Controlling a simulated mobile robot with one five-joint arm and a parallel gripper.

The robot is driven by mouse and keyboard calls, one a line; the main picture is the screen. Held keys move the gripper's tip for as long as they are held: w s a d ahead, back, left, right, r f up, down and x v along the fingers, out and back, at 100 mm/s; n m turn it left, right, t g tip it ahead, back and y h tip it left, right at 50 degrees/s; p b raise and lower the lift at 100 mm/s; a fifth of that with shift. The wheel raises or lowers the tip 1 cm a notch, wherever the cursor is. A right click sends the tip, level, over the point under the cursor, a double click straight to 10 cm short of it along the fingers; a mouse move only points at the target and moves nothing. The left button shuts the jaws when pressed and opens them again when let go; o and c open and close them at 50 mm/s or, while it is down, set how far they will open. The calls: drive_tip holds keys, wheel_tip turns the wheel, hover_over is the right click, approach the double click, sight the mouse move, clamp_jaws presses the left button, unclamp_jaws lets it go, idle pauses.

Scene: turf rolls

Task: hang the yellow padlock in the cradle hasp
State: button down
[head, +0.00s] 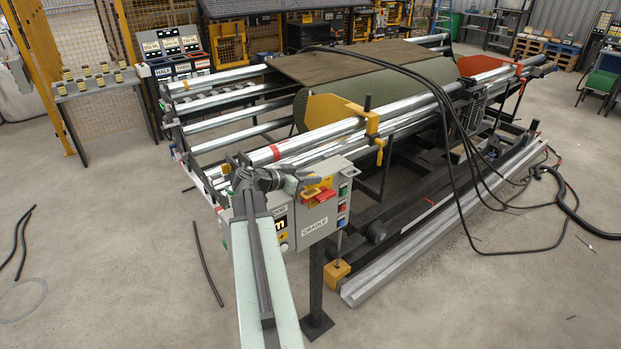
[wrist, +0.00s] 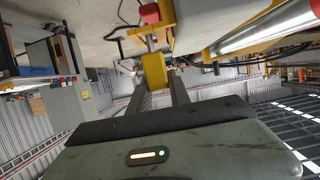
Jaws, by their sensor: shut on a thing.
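The yellow padlock (wrist: 153,72) is between the fingertips of my gripper (wrist: 157,86) in the wrist view, and the gripper is shut on it. Its grey shackle (wrist: 150,43) points away from the gripper, towards a red part (wrist: 149,13). In the head view, my gripper (head: 303,186) is at the upper face of the grey control box (head: 316,216) labelled CRADLE. Yellow and a red part (head: 322,196) show there close together. I cannot tell whether the shackle is through the hasp or only near it.
Coloured buttons (head: 342,208) run down the box's right side. The roller cradle (head: 320,140) with a green turf roll stands behind it. Black hoses (head: 455,150) hang over the right side. The floor at the left (head: 110,240) is mostly clear, with a few loose hoses.

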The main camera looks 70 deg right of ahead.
drive_tip(key=shift+f+b, duration=0.8)
drive_tip(key=shift+f, duration=0.1)
drive_tip(key=c, duration=1.1)
unclamp_jaws()
drive_tip(key=p+v, duration=0.2)
drive_tip(key=v, duration=0.5)
drive_tip(key=shift+w+a+r+p, duration=0.15)
drive_tip(key=shift+w+a+p, duration=0.05)
drive_tip(key=shift+a+p, duration=0.15)
